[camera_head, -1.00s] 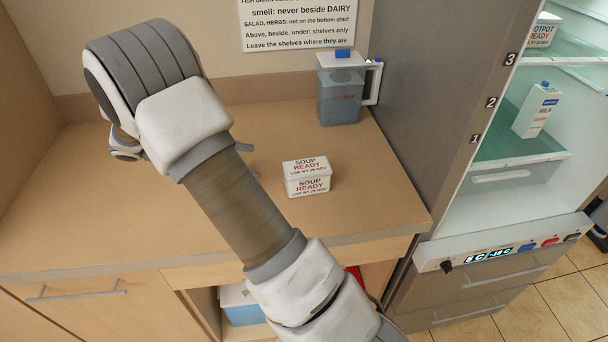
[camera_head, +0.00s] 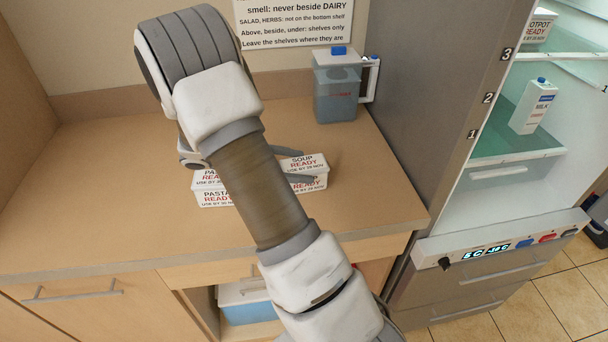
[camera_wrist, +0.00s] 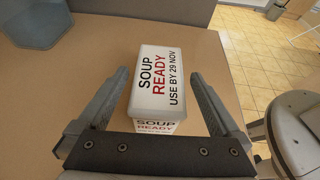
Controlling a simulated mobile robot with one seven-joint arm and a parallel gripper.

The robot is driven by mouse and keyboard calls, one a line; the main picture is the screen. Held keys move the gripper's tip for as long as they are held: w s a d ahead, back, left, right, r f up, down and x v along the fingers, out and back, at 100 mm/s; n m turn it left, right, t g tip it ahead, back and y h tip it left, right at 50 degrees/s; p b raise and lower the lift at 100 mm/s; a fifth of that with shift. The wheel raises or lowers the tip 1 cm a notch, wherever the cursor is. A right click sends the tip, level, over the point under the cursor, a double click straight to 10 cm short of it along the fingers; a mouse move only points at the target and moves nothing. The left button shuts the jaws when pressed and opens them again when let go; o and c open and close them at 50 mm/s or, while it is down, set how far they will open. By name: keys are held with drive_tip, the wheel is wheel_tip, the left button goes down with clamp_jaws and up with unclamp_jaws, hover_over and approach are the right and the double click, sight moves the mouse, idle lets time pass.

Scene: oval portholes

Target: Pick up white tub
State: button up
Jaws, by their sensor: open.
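A white tub labelled SOUP READY (camera_head: 310,163) stands on the wooden counter in the head view, partly hidden by my gripper (camera_head: 297,165). In the wrist view the same soup tub (camera_wrist: 160,90) lies between the two fingers of my gripper (camera_wrist: 162,82). The fingers are open, one on each side of the tub.
A clear jug with a blue lid (camera_head: 338,85) stands at the back of the counter, beside the grey fridge side. The open fridge holds a milk carton (camera_head: 533,106) and a hotpot tub (camera_head: 538,27). The counter's left part is clear.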

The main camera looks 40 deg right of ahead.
sight(308, 163)
drive_tip(key=x, duration=0.4)
drive_tip(key=shift+w+r, duration=0.1)
clamp_jaws()
idle(0.3)
drive_tip(key=shift+r, duration=0.55)
wheel_tip(308, 163, up, 3)
drive_tip(key=shift+r, duration=0.15)
drive_tip(key=s+d+r, duration=0.2)
drive_tip(key=d+r, duration=0.4)
drive_tip(key=d, duration=0.5)
drive_tip(key=shift+s+d+r+p, duration=0.2)
drive_tip(key=shift+s+r+p, duration=0.1)
drive_tip(key=shift+p, duration=0.15)
